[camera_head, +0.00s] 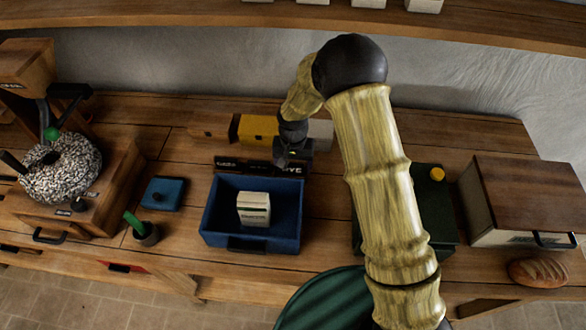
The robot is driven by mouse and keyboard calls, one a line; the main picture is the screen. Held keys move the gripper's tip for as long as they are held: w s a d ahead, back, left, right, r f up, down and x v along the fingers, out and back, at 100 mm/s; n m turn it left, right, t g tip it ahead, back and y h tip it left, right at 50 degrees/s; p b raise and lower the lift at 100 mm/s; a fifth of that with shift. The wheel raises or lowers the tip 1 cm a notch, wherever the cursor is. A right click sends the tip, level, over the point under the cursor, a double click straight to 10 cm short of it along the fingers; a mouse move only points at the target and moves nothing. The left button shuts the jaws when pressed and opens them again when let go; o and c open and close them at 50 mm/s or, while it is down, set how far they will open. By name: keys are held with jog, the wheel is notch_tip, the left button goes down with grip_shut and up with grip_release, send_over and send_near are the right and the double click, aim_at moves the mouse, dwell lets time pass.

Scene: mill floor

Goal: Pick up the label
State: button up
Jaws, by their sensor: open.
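I cannot tell for sure which thing is the label. A small cream block with dark print on its front (254,208) stands inside the blue tray (212,224). A black strip with pale lettering (232,163) lies just behind the tray, partly hidden by my gripper. My gripper (281,163) is open, pointing down in front of this strip and above the tray's back edge. Its fingers are small and dark, and nothing shows between them. I cannot tell whether they touch the strip.
Behind my gripper stand a yellow box (258,128), a wooden block (211,127) and a pale block (321,133). A stone mill (62,168) is at left, with a blue lidded box (162,194) beside it. A wooden-topped bin (528,195) and bread (539,271) are at right.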

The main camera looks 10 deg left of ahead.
aim_at(292, 164)
jog(key=shift+s+a, duration=0.2)
jog(key=shift+a, duration=0.05)
jog(key=shift+d, duration=0.1)
jog(key=c, duration=0.8)
jog(key=shift+o, duration=0.2)
jog(key=shift+w+r, duration=0.1)
notch_tip(292, 164, up, 9)
jog(key=shift+b, duration=0.95)
jog(key=shift+r, duration=0.45)
